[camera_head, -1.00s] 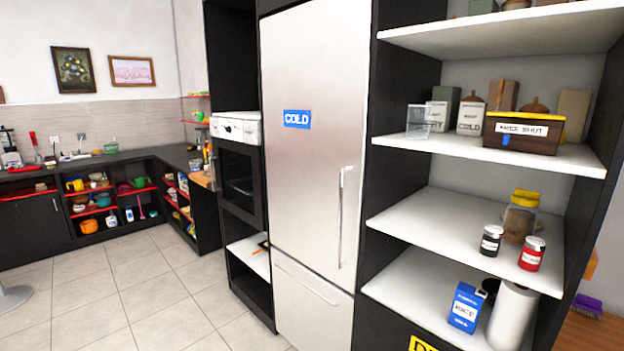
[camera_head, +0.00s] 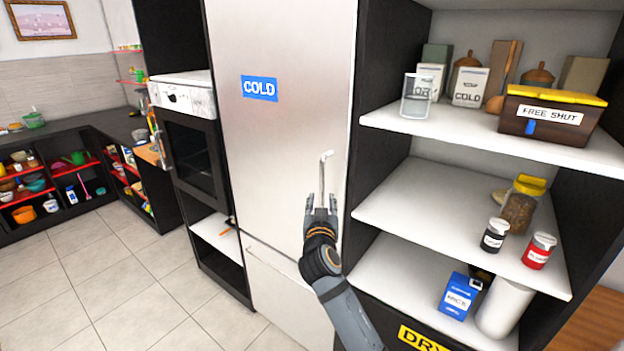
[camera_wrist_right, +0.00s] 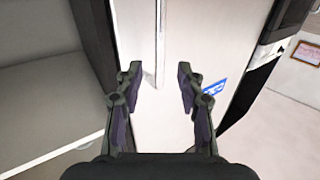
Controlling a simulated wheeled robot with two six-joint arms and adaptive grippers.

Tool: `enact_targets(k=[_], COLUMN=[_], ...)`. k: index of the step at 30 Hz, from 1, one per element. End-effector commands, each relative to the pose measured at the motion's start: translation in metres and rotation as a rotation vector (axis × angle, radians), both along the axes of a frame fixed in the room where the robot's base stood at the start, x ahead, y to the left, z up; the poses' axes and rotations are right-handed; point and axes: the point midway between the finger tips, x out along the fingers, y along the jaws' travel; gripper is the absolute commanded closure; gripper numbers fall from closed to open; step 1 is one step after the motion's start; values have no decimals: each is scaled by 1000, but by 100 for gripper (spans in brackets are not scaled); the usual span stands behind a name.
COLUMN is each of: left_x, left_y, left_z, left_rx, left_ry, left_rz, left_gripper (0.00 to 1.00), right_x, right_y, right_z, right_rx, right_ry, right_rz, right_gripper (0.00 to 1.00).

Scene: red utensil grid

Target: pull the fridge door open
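The fridge door (camera_head: 283,130) is a tall pale steel panel with a blue COLD label, and it looks shut. Its upright bar handle (camera_head: 324,170) is near the door's right edge; its lower part is hidden behind my right gripper. My right gripper (camera_head: 321,203) is open in front of the handle. In the right wrist view the handle (camera_wrist_right: 160,45) runs down between the two spread fingers of the gripper (camera_wrist_right: 158,88), nearer the left finger. The fingers do not visibly touch it. My left gripper is not in view.
Open white shelves (camera_head: 455,205) with jars, boxes and a FREE SHUT crate (camera_head: 548,117) stand right of the fridge. An oven (camera_head: 190,150) stands to its left. The tiled floor (camera_head: 130,280) at the left is clear.

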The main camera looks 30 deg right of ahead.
Motion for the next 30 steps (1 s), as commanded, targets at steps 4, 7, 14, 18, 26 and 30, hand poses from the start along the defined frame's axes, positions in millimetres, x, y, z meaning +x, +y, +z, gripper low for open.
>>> enact_targets(k=[4,7,14,18,26,30], left_x=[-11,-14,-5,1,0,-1], left_y=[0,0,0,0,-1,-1], left_z=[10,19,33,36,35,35], left_rx=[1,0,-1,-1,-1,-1], left_ry=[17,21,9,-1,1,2], left_rz=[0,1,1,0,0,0], left_gripper=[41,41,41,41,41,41], right_x=[18,37,73,83,86,85], right_y=[-12,-24,-48,-55,-57,-57], right_z=[4,5,3,1,-1,-1], right_rx=[-5,-5,-2,-1,-1,-1], right_ry=[2,3,3,3,3,3], right_rz=[0,0,1,2,3,3], right_gripper=[62,62,62,62,62,75])
